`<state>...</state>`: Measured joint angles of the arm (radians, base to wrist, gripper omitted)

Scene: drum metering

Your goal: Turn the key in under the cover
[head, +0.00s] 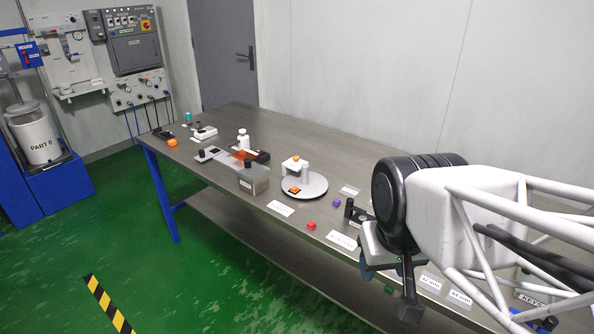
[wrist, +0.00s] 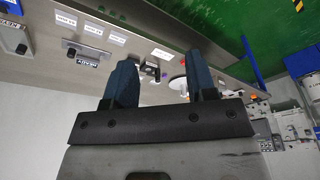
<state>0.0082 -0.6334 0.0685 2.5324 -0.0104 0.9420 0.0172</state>
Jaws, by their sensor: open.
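My gripper (wrist: 163,68) is open and empty in the wrist view, its two dark blue fingers apart with the bench beyond them. In the head view my gripper (head: 408,295) hangs over the front edge of the bench at the right. A card reading KEYS (head: 530,298) lies at the lower right, with a small black-topped piece (head: 548,322) beside it; I cannot tell whether that is the key. A translucent orange piece (head: 242,155), possibly the cover, is at the middle of the bench. What lies under it is not clear.
The long grey bench (head: 235,118) carries a round white stand (head: 317,188), a grey box (head: 254,180), a red block (head: 311,226), a purple block (head: 336,203) and several label cards. The bench's back strip is bare.

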